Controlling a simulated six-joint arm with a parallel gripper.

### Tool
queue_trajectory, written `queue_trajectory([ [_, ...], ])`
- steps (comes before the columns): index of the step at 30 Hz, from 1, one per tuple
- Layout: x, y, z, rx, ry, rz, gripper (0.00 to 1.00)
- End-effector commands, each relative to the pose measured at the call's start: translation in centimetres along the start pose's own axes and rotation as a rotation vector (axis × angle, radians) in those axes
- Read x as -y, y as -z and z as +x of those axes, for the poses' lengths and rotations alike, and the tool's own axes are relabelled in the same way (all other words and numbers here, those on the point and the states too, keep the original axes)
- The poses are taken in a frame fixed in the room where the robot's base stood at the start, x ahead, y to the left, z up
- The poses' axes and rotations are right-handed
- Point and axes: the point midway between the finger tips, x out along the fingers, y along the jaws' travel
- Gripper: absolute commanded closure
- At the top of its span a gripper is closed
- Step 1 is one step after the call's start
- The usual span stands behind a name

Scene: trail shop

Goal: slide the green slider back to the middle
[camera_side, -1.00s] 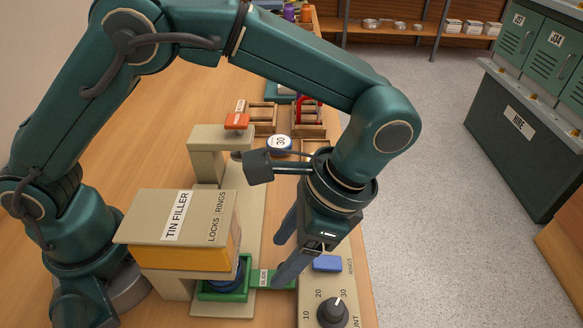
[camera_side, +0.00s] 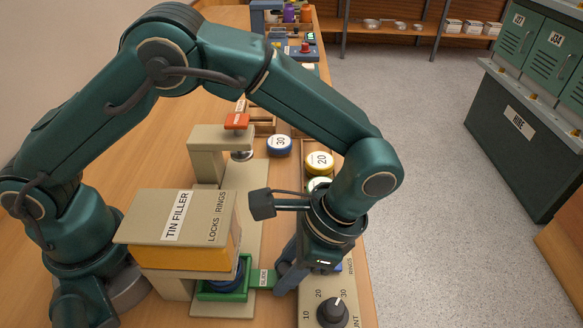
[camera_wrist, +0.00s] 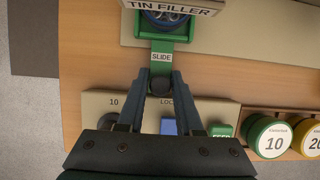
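The green slider (camera_side: 263,278) sticks out of the tin filler (camera_side: 185,218) with its "SLIDE" label up; the label also shows in the wrist view (camera_wrist: 161,57). Its green tray end (camera_side: 222,293) lies under the filler and holds a dark blue round thing (camera_side: 238,273), partly hidden by the filler. My gripper (camera_side: 280,280) is low at the slider's outer end. In the wrist view my fingertips (camera_wrist: 160,76) sit on either side of the dark round knob (camera_wrist: 160,86) at that end, with no clear gap showing.
A beige panel with a dial (camera_side: 333,312) and a blue button (camera_wrist: 168,127) stands close to my gripper. A green button (camera_wrist: 222,131) is beside it. A blue "30" tin (camera_side: 280,145) and a yellow "20" tin (camera_side: 319,163) stand farther back. The bench edge is close on the right.

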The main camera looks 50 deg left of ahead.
Motion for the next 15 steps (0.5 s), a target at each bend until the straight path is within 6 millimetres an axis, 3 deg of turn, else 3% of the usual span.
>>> queue_trajectory([
  [15,0.75,0.02,-0.06,-0.001,0.000,-0.001,1.00],
])
